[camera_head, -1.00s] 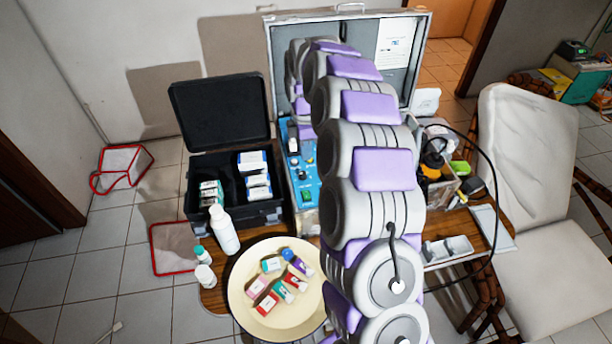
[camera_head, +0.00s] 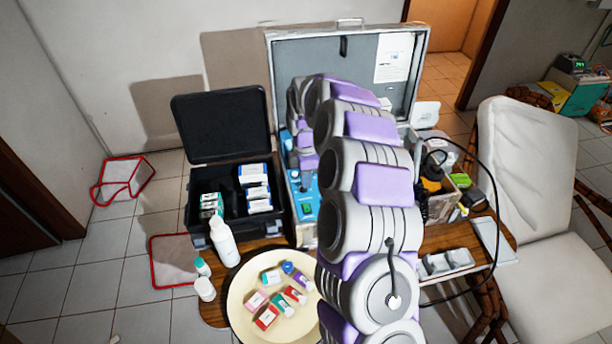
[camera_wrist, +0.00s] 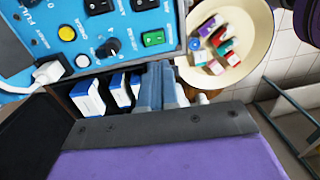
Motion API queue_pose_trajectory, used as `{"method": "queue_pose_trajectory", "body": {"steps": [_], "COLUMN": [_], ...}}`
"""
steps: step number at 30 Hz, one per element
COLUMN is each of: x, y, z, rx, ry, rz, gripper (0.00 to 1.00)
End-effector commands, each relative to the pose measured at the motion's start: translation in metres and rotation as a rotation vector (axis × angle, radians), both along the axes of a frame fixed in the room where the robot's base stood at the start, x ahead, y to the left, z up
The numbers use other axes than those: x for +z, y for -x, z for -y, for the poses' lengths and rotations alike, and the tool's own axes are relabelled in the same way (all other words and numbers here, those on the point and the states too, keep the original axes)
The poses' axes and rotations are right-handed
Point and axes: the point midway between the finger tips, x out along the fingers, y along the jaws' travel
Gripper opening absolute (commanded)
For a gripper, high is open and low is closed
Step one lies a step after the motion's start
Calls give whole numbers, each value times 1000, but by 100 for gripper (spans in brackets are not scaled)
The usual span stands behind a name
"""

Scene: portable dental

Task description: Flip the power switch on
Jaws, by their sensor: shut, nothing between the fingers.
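The blue control panel (camera_head: 303,190) stands in the open grey case, partly hidden by my arm. In the wrist view the blue panel (camera_wrist: 118,48) fills the upper left. A green rocker switch (camera_wrist: 153,38) in a black frame sits near its lower right corner; it also shows in the head view (camera_head: 306,208). Its label and on/off position are too small to tell. My gripper (camera_wrist: 159,70) is shut and empty. Its grey fingertips appear just below the green switch in the wrist view; whether they touch the panel cannot be told.
A black knob (camera_wrist: 107,48) and a white plug (camera_wrist: 48,72) are on the panel. A black box (camera_head: 232,200) with white cartons is left of it. A cream plate (camera_head: 245,318) with several small bottles, and a white bottle (camera_head: 224,240), stand in front.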

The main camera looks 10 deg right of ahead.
Motion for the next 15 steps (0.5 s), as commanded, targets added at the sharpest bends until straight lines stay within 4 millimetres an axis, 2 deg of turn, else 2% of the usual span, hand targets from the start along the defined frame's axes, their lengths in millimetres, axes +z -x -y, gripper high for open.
{"method": "queue_pose_trajectory", "body": {"steps": [1, 9, 15], "x": [-11, -65, -97], "y": [2, 6, 8], "z": [0, 0, 0], "rx": [1, 2, 0], "ry": [0, 0, 0], "rz": [-3, -6, -3], "gripper": [0, 0, 0]}}
